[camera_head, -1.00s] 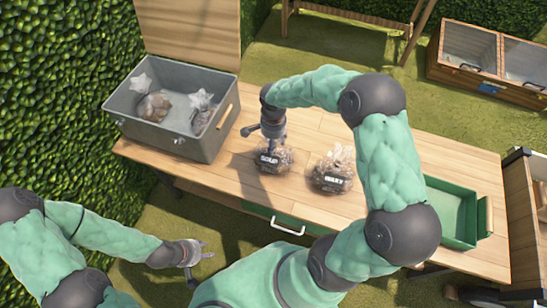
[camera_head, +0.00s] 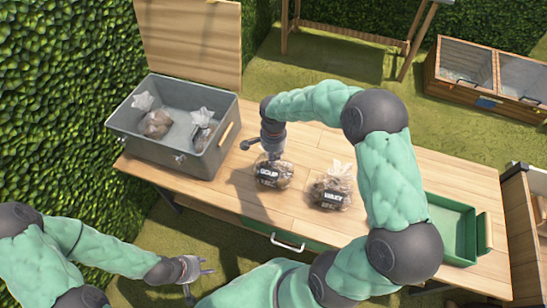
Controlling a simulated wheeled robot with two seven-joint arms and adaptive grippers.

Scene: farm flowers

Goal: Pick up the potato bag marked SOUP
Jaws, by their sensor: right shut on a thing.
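The SOUP potato bag (camera_head: 273,175), clear with a dark label, is on the wooden table (camera_head: 225,205), left of a second bag. My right gripper (camera_head: 273,154) comes down from above and is shut on the top of the SOUP bag. The bag's neck is hidden by the fingers. I cannot tell whether the bag is clear of the tabletop. My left gripper (camera_head: 208,270) is open and empty, low in front of the table, away from both bags.
The second labelled bag (camera_head: 331,190) stands close to the right. A grey lidded box (camera_head: 165,158), open, holds more bags at the left. A green tray (camera_head: 452,222) is at the right end. Bare table lies between the grey box and the SOUP bag.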

